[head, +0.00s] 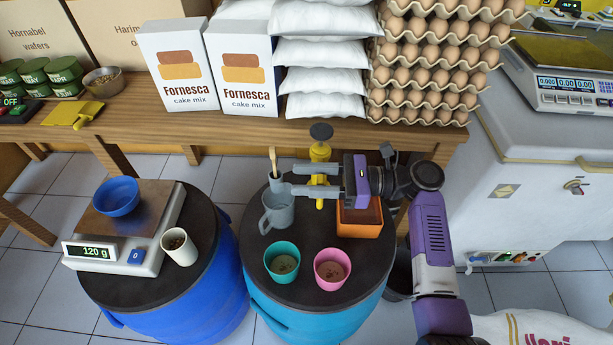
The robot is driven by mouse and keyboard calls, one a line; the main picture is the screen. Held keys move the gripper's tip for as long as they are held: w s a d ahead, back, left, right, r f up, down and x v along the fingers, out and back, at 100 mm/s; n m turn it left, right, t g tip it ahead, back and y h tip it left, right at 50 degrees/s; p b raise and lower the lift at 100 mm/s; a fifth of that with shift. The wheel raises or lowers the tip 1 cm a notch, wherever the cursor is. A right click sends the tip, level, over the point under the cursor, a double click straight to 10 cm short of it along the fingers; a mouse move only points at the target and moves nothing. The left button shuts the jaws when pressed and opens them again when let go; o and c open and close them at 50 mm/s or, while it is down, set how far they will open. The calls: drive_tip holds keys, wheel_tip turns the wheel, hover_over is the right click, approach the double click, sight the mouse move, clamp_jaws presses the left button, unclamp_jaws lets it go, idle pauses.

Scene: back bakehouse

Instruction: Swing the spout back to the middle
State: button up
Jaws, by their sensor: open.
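A yellow upright fitting (320,152) with a dark round knob (321,131) on top stands at the back of the right-hand barrel. It looks like the part with the spout, but which way the spout points is hard to tell behind my fingers. My gripper (296,179) reaches in from the right with its two grey fingers apart, one above the other in the picture. The yellow fitting shows above, between and below the fingers. Whether they touch it I cannot tell.
On the same barrel top (258,247) are a grey jug (277,214), an orange square container (359,221), a teal cup (282,262) and a pink cup (332,268). The left barrel bears a scale (145,255) and white cup (179,247). A loaded wooden bench (180,125) stands behind.

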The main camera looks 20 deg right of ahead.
drive_tip(key=shift+o, duration=0.2)
drive_tip(key=shift+d, duration=0.1)
drive_tip(key=v, duration=0.7)
drive_tip(key=shift+d, duration=0.3)
drive_tip(key=shift+s+r, duration=0.1)
